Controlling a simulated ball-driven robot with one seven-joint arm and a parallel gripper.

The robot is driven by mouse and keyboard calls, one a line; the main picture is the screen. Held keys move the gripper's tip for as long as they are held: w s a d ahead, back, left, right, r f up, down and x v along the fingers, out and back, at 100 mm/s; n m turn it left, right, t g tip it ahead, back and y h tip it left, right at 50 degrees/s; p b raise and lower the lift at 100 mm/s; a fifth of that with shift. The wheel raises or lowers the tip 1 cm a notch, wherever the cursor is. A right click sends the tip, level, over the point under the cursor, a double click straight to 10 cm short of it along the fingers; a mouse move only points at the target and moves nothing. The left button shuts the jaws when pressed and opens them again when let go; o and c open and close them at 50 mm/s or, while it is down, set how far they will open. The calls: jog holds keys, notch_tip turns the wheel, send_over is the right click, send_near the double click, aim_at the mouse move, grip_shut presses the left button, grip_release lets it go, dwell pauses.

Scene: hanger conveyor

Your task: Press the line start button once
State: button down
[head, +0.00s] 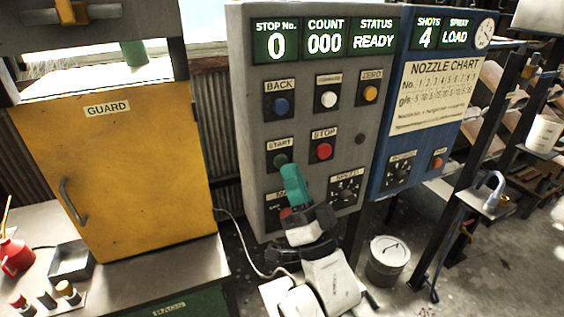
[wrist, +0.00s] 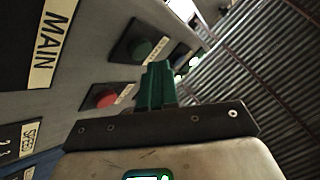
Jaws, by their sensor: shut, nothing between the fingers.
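The green START button (head: 281,159) is on the grey control panel (head: 349,97), under its START label. My gripper (head: 288,170) has its teal fingers shut and empty. In the head view the fingertips overlap the area just below the START button; I cannot tell whether they touch it. In the wrist view the green button (wrist: 140,47) shows on the panel beyond and to the left of the fingertips (wrist: 157,66), apparently with a gap. The panel display reads STOP No. 0, COUNT 000, STATUS READY.
The red STOP button (head: 323,151) is right of START and also shows in the wrist view (wrist: 105,96). Blue BACK (head: 280,105), white (head: 329,99) and yellow ZERO (head: 370,93) buttons are above. A SPEED dial (head: 346,190) is lower right. A yellow guard (head: 130,170) stands left.

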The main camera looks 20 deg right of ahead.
jog(key=shift+w, duration=0.1)
dwell(0.4)
jog(key=shift+w, duration=0.3)
